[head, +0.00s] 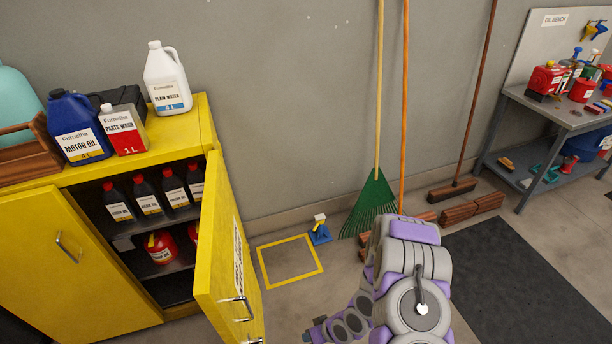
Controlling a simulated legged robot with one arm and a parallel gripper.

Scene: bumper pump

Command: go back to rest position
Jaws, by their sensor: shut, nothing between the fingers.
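My arm rises from the bottom edge of the head view, right of centre, in grey and purple links. It bends over, and its thinner end part runs down to the left. My gripper (308,336) is at the end of that part, small and partly cut off by the bottom edge. It is shut and holds nothing. It is over the concrete floor, right of the open yellow cabinet door (222,262) and apart from it.
A yellow cabinet (150,150) holds bottles inside and jugs on top. A yellow floor square (290,262) is empty, with a small blue-based pump (320,232) beside it.

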